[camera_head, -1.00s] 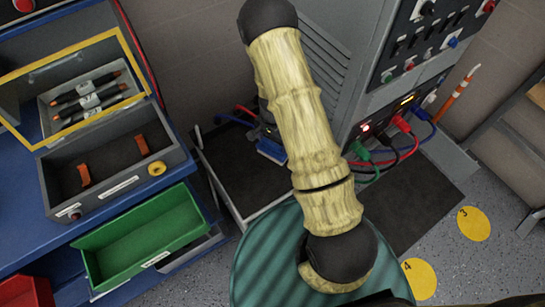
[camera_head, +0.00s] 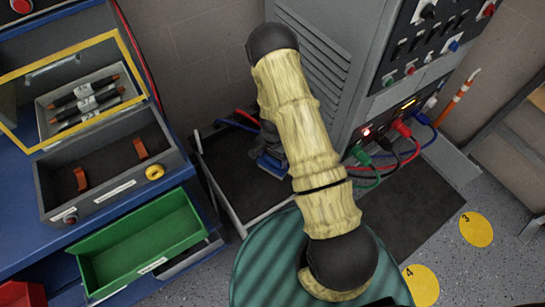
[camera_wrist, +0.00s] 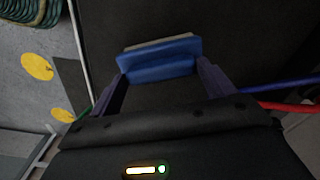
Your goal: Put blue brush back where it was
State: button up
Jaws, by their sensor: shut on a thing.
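The blue brush (camera_wrist: 160,62) is between the two fingers of my gripper (camera_wrist: 162,78) in the wrist view. My gripper is shut on it, and a pale strip shows along the brush's far edge. In the head view the brush (camera_head: 272,164) shows as a small blue patch left of my arm, over a dark tray with a pale rim (camera_head: 224,196). My arm hides part of the gripper and tray there. I cannot tell whether the brush touches the tray floor.
A grey cabinet (camera_head: 330,75) with red, green, black and blue leads stands right of the tray. Red and blue cables (camera_head: 240,122) lie at the tray's back.

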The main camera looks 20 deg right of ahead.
aim_at(273, 159)
jog(key=o, duration=0.9)
jog(key=shift+o, duration=0.2)
jog(key=shift+r, duration=0.1)
notch_tip(273, 159, up, 12)
jog(key=p, duration=0.2)
